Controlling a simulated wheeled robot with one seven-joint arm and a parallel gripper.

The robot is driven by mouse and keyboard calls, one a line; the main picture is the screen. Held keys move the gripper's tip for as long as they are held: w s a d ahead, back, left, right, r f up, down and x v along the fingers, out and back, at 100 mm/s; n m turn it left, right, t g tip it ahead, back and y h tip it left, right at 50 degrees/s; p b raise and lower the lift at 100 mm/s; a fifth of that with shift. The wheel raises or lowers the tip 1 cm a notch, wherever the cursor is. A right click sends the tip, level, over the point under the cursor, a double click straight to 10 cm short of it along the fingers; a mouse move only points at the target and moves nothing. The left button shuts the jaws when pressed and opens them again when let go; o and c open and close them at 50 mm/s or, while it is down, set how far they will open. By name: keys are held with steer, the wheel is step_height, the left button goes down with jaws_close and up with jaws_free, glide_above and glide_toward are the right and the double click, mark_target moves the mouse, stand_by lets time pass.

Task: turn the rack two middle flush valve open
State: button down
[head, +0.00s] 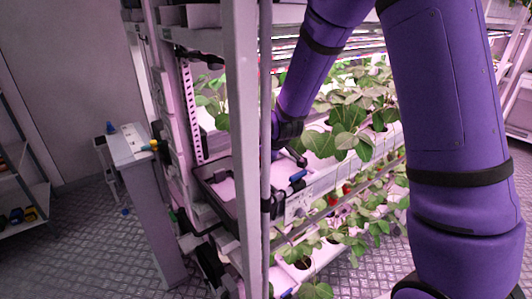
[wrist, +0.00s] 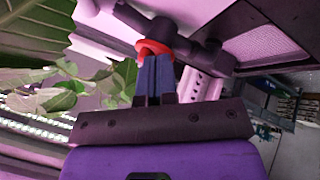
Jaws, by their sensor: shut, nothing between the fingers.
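In the wrist view my gripper (wrist: 154,62) points up the picture with its two dark blue fingers together and nothing between them. A red valve handle (wrist: 153,46), curved in shape, lies right at the fingertips, on a black pipe fitting (wrist: 195,48). I cannot tell whether the fingertips touch the handle or only overlap it in the picture. In the head view my purple arm reaches down into the rack, and the red handle and fingertips are not clear there. A blue valve handle (head: 298,176) sits on the rack's pipework, just below my wrist.
A pale rack post (head: 243,150) stands in front of the pipework. A black-rimmed tray (head: 205,182) lies left of it. Leafy plants (head: 345,135) fill the white troughs to the right. A grey pedestal (head: 150,205) stands at left. The metal floor (head: 95,235) is free at lower left.

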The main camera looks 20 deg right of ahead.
steer(key=shift+w+d+n+y, duration=0.1)
steer(key=shift+d+n+y, duration=0.15)
steer(key=shift+n+y, duration=0.35)
steer(key=shift+d+n+y, duration=0.25)
steer(key=shift+n+y, duration=0.05)
steer(key=shift+n, duration=0.5)
stand_by(0.5)
steer(key=shift+d, duration=0.15)
steer(key=shift+w+d, duration=0.3)
steer(key=shift+d, duration=0.1)
steer(key=shift+w+d, duration=0.1)
steer(key=shift+d, duration=0.05)
steer(key=shift+w+d, duration=0.2)
steer(key=shift+w, duration=0.1)
stand_by(0.7)
steer(key=shift+d, duration=0.15)
steer(key=shift+d, duration=0.65)
steer(key=v, duration=1)
steer(key=shift+r, duration=0.4)
